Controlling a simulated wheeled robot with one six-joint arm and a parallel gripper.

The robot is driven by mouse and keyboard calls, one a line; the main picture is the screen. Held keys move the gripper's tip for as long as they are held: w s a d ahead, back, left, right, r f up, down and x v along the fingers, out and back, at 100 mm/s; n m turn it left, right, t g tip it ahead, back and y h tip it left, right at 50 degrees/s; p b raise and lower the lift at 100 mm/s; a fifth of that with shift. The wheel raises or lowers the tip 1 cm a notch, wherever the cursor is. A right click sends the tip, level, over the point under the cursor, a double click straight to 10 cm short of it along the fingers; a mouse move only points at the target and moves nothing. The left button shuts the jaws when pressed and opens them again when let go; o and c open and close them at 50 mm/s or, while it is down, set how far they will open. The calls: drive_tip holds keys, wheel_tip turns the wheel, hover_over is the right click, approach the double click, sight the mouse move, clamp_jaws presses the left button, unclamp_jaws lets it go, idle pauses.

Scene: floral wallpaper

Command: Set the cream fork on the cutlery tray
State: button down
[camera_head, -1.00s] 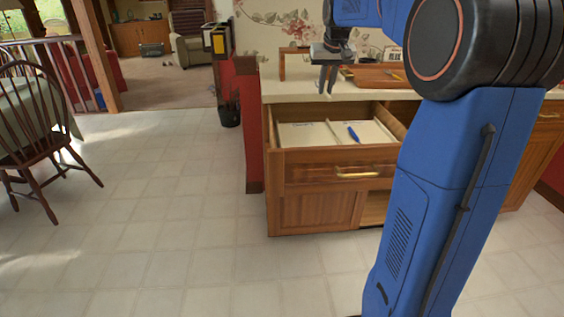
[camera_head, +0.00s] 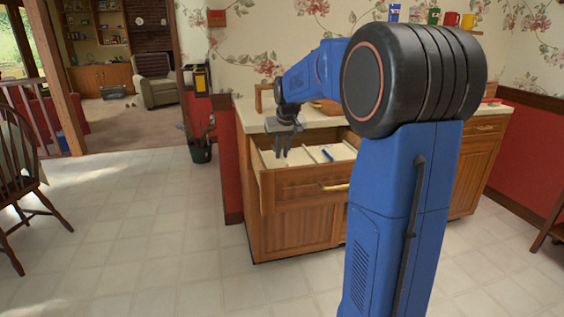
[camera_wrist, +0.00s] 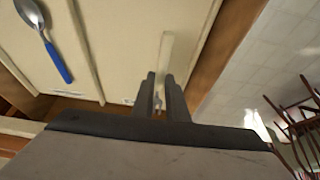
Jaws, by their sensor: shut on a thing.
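My gripper (camera_wrist: 168,92) is shut on the cream fork (camera_wrist: 165,52), whose pale handle sticks out beyond the fingers in the wrist view. The fork is partly hidden by the fingers. In the head view my gripper (camera_head: 283,153) hangs over the left part of the open drawer, and the fork is too small to make out. The cream cutlery tray (camera_wrist: 112,28) lines the drawer and is split by thin dividers. The fork is over the compartment beside the drawer's side wall; I cannot tell whether it touches the bottom.
A spoon with a blue handle (camera_wrist: 58,62) lies in another compartment. The drawer's wooden side wall (camera_wrist: 217,48) is close beside the fork. The wooden drawer front (camera_head: 305,187) sticks out below the countertop (camera_head: 250,117). A dark wooden chair (camera_head: 18,190) stands far left on open floor.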

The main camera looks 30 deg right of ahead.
sight(283, 156)
drive_tip(key=shift+f, duration=1.85)
drive_tip(key=shift+f, duration=0.1)
drive_tip(key=c, duration=1.7)
unclamp_jaws()
drive_tip(key=shift+c, duration=0.2)
